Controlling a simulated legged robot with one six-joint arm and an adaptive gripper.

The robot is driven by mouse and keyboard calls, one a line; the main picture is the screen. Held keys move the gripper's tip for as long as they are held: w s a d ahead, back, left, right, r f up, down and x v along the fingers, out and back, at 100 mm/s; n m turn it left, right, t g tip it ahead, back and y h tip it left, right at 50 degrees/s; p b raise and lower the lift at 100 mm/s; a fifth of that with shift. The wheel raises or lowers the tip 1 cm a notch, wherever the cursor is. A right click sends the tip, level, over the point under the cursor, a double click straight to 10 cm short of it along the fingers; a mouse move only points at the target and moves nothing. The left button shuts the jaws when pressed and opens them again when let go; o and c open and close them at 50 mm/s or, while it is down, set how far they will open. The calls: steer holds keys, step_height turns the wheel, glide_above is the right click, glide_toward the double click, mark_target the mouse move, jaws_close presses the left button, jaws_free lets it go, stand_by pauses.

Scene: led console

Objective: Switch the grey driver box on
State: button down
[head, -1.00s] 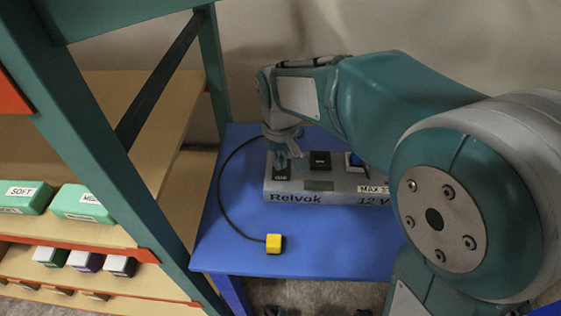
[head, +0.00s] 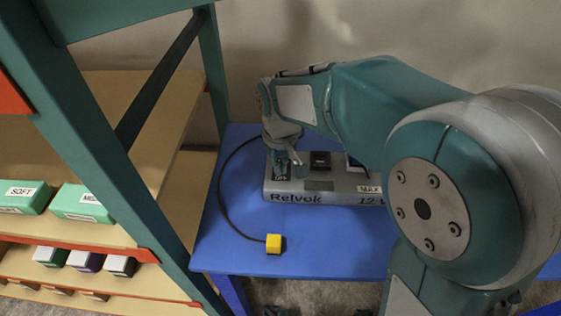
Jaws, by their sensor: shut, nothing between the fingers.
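The grey driver box (head: 292,198), marked "Relvok" and "12 V", lies on the blue table. On its top are a dark switch at the left end, a black square part (head: 320,160) in the middle and another part further right, partly hidden by my arm. My gripper (head: 281,172) is shut and points down at the switch at the left end. It covers most of that switch, so I cannot tell the switch's position or whether the fingertips touch it.
A black cable runs from the box to a yellow block (head: 274,243) on the blue table (head: 330,247). A shelf rack (head: 120,180) with green boxes (head: 82,204) and smaller boxes stands at the left.

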steer(key=shift+w, duration=1.2)
steer(key=shift+r, duration=0.1)
steer(key=shift+s+r, duration=0.2)
steer(key=shift+r, duration=1.35)
steer(key=shift+s+r, duration=0.15)
steer(key=shift+r, duration=1.4)
steer(key=shift+s+r, duration=0.1)
steer(key=shift+r, duration=0.2)
steer(key=s+d+r+m+t, duration=0.2)
steer(key=s+d+m+t, duration=0.3)
steer(key=s+d, duration=1.2)
steer(key=shift+s+d+r+m+t, duration=0.2)
steer(key=shift+d+r+m+t, duration=0.1)
steer(key=shift+d+r+m, duration=0.15)
